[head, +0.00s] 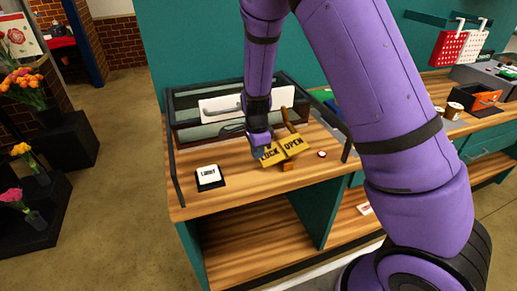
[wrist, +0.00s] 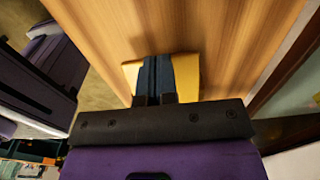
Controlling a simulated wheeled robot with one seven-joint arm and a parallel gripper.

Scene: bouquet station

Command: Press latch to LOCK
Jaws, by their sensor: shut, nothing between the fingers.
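The latch plate (head: 289,153) is a yellow rocker with LOCK on its left half and OPEN on its right half, on the wooden counter. A brown handle (head: 288,119) stands up behind it. My gripper (head: 257,150) points down at the left end of the LOCK half and partly covers it. In the wrist view my gripper (wrist: 157,62) is shut and empty, with its fingers over the yellow plate (wrist: 187,75). I cannot tell whether the fingertips touch the plate. The plate looks tilted in the head view, but its exact position is unclear.
A black-framed case with a white handled panel (head: 222,106) stands behind the latch. A small sign (head: 209,176) lies at the left of the counter (head: 232,199). A red-and-white button (head: 322,154) is right of the latch. My arm hides part of the counter's right side.

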